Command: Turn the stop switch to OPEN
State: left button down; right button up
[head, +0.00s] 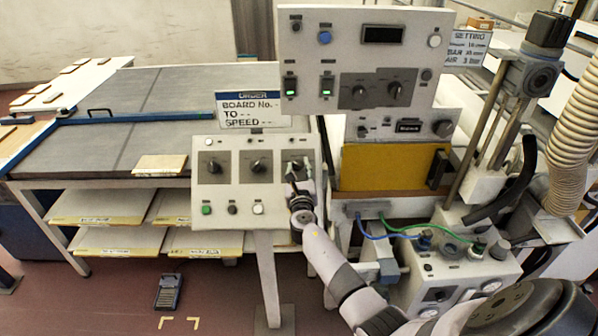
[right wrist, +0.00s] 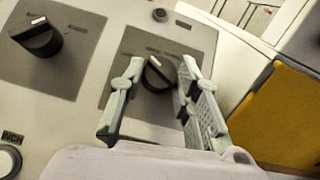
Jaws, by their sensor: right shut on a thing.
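The stop switch appears to be the dark rotary knob (right wrist: 157,74) with a white pointer mark, on a grey plate (right wrist: 118,85) at the right of the sloped panel (head: 231,185). Its lettering is too blurred to read. In the right wrist view its white mark is at the upper end of the knob. My right gripper (right wrist: 158,78) has one finger on each side of the knob and is shut on it. In the head view this gripper (head: 298,178) covers most of the switch. My left gripper is not in view.
Two similar rotary knobs (head: 214,167) (head: 257,166) sit to the left on the same panel, above several push buttons (head: 232,209). An order sign (head: 252,108) stands behind. A yellow guard (head: 385,167) and a taller control box (head: 365,60) are close to the right and behind.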

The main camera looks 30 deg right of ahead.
jog(key=m+g+h+b, duration=0.1)
jog(key=m, duration=0.1)
jog(key=m+g+h+b, duration=0.1)
jog(key=m+h+b, duration=0.1)
jog(key=m, duration=0.1)
jog(key=shift+w+a+f+m+g, duration=0.2)
jog(key=shift+a+m+g, duration=0.1)
jog(key=shift+g, duration=0.1)
jog(key=shift+w+r+m+g+h+b, duration=0.1)
jog(key=shift+m+g+h+b, duration=0.4)
jog(key=shift+m+g+b, duration=0.5)
jog(key=shift+r+m+g+h+b, duration=0.1)
jog(key=shift+m+g+h+b, duration=0.45)
jog(key=shift+m, duration=0.85)
jog(key=shift+g, duration=0.25)
jog(key=o, duration=1.1)
jog(key=shift+r, duration=0.1)
jog(key=shift+o, duration=0.2)
jog(key=shift+a, duration=0.2)
jog(key=v, duration=1.1)
jog(key=shift+s+a, duration=0.25)
jog(key=shift+s, duration=0.05)
